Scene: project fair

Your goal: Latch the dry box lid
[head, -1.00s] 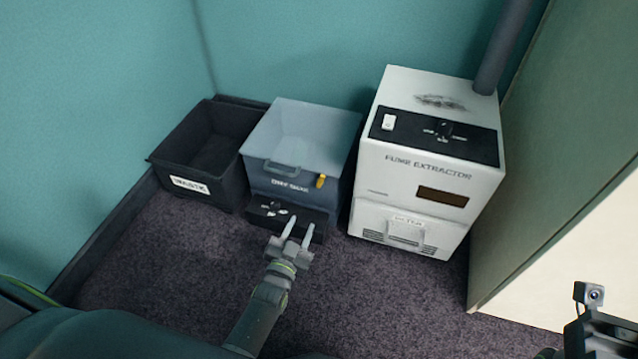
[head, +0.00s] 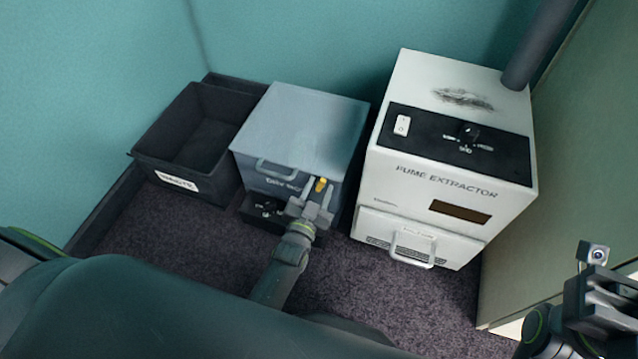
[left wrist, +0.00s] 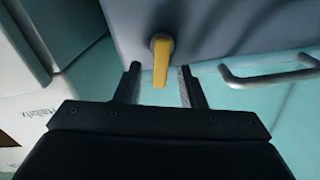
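The dry box (head: 265,178) is a blue-grey box on the floor, and its lid (head: 300,125) lies flat over the top. A handle (head: 276,171) and a small yellow latch (head: 320,185) are on its front; the latch also shows in the left wrist view (left wrist: 161,60), with the handle (left wrist: 270,75) to its right. My left gripper (head: 318,190) is open at the latch. In the left wrist view its fingers (left wrist: 160,75) stand on either side of the latch, with gaps at both sides. My right gripper (head: 598,310) is only partly visible at the lower right.
A black open bin (head: 200,135) with a white label stands close on the left. A white fume extractor (head: 440,190) with a knob, switch and front handle stands on the right, a narrow gap from the dry box. Teal walls enclose the back. Carpet (head: 175,235) is clear in front.

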